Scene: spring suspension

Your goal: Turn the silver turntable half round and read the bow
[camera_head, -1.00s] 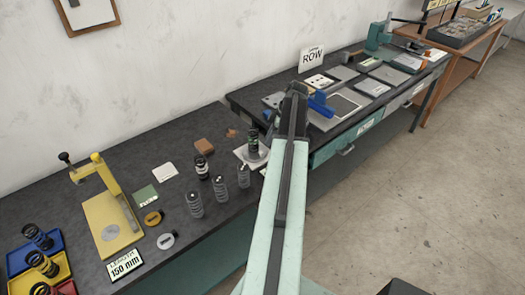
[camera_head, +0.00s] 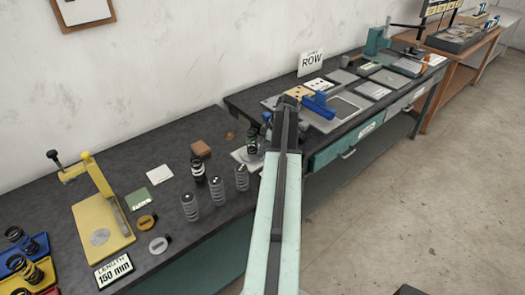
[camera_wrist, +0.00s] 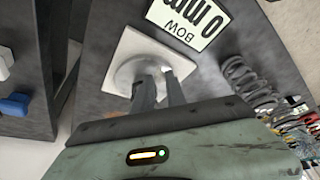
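The silver turntable (camera_wrist: 126,72) is a round disc on a pale square base in the wrist view. I cannot tell whether the fingertips touch the disc. A white card reading "BOW" and "0 mm" (camera_wrist: 188,20) is beside the base, upside down in the wrist view. A dark upright shape stands over the turntable in the head view; whether it is my gripper or a spring is unclear.
Several coil springs (camera_head: 190,206) stand left of the turntable; they also show in the wrist view (camera_wrist: 246,80). A yellow length gauge (camera_head: 101,232) is farther left. A blue object (camera_head: 318,106) lies on the right bench. My arm hides part of the bench.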

